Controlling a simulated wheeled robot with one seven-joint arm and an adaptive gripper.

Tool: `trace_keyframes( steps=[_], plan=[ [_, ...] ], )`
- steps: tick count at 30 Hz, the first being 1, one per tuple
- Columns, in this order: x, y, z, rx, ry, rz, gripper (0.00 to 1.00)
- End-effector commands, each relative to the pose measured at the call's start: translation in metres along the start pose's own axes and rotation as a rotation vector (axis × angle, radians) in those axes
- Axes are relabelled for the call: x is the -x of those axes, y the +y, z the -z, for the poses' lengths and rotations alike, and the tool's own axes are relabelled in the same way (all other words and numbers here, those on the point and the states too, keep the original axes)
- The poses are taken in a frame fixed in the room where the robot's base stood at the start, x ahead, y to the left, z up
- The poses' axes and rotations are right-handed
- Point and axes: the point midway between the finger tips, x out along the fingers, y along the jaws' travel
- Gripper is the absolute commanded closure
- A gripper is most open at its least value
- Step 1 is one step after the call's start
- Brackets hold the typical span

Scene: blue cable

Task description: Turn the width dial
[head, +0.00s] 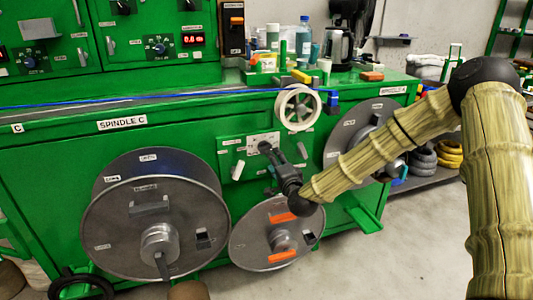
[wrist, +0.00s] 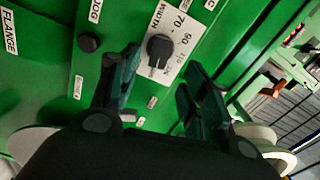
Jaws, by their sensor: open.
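The width dial (wrist: 160,48) is a small black knob on a white plate (wrist: 181,30) marked WIDTH, with 70 and 90 readable. In the wrist view my gripper (wrist: 160,68) is open, with one dark finger to the left of the dial and one to the right. The dial shows in the gap, just beyond the fingertips, and I see no contact. In the head view my gripper (head: 268,152) reaches the green front panel at the white plate (head: 262,140), and it hides the dial there.
A black knob (wrist: 89,42) sits left of the dial. A large grey spool (head: 115,240) stands at left, a smaller disc (head: 250,250) with orange blocks is below my gripper, and a white wheel (head: 298,107) is above. A blue cable (head: 150,100) runs along the bench.

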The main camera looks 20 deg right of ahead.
Motion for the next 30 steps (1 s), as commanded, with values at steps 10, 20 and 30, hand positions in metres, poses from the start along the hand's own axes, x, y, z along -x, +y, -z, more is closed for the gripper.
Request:
trace_keyframes(
  steps=[10, 20, 30],
  plan=[
    [-0.057, 0.001, -0.001, 0.003, -0.001, 0.000, 0.54],
    [-0.085, 0.001, -0.001, 0.001, -0.002, -0.002, 0.54],
    [-0.087, 0.001, -0.001, 0.001, -0.002, -0.002, 0.55]
  ],
)
